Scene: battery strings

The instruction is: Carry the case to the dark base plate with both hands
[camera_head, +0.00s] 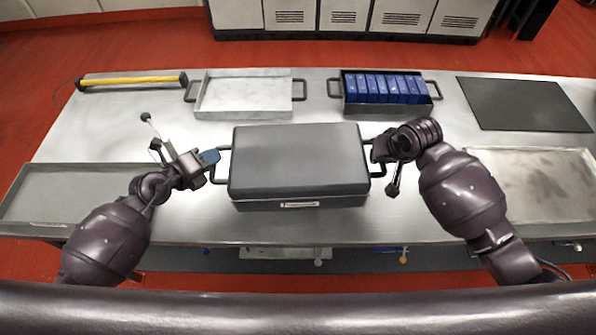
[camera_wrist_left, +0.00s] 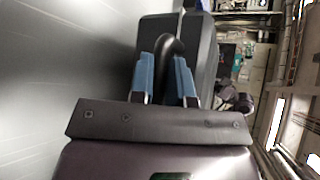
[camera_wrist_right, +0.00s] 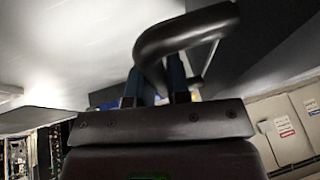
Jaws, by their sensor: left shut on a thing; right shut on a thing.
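The case (camera_head: 297,160) is a dark grey closed box with a handle on each end, at the middle of the steel table. My left gripper (camera_head: 213,160) is shut on its left handle (camera_head: 221,172); the left wrist view shows the blue fingers (camera_wrist_left: 168,80) on either side of the dark handle (camera_wrist_left: 172,48). My right gripper (camera_head: 374,152) is at the right end; in the right wrist view its fingers (camera_wrist_right: 158,85) are shut on the right handle (camera_wrist_right: 185,32). I cannot tell whether the case touches the table. The dark base plate (camera_head: 524,103) lies flat and bare at the back right.
A blue-celled tray (camera_head: 386,102) and an empty light tray (camera_head: 246,112) stand behind the case. A yellow bar (camera_head: 132,83) lies at the back left. Shallow trays lie at the left (camera_head: 60,172) and right (camera_head: 535,208). The table is bare between the blue-celled tray and the plate.

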